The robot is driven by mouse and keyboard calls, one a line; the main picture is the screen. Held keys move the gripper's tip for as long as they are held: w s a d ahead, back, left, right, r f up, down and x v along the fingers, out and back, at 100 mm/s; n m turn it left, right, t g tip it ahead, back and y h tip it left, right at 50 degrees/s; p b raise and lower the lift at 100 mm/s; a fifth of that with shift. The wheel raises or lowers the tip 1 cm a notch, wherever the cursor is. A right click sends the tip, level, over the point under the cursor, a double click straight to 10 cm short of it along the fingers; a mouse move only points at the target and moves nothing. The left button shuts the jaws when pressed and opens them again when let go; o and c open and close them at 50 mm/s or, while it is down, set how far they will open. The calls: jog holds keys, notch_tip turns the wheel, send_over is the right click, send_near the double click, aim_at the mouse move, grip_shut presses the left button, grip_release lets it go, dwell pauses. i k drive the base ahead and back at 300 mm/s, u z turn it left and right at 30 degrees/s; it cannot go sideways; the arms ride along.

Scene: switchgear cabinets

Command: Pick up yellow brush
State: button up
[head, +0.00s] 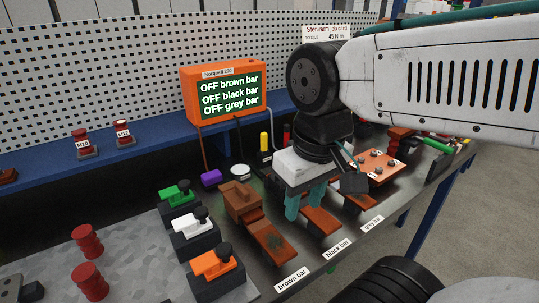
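A small upright piece with a yellow top (264,141) and dark lower part stands at the back of the bench, left of my gripper. It is the clearest yellow thing in view, but I cannot tell for sure that it is the brush. My gripper (305,200) has a white body and two teal fingers pointing down. The fingers are apart, with nothing seen held between them. They hang above the bench near the brown bar and black bar labels, in front and to the right of the yellow-topped piece.
An orange box with a screen (222,93) stands on the blue shelf behind. Copper-coloured bars (271,242) lie close under my gripper. Green, white and orange clamp-like pieces (217,262) stand to the left on black blocks. An orange plate (378,166) lies to the right.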

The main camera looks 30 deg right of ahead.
aim_at(264, 150)
jog(key=k, duration=1.15)
jog(key=z, duration=0.85)
jog(key=i, duration=1.45)
jog(key=u, duration=0.85)
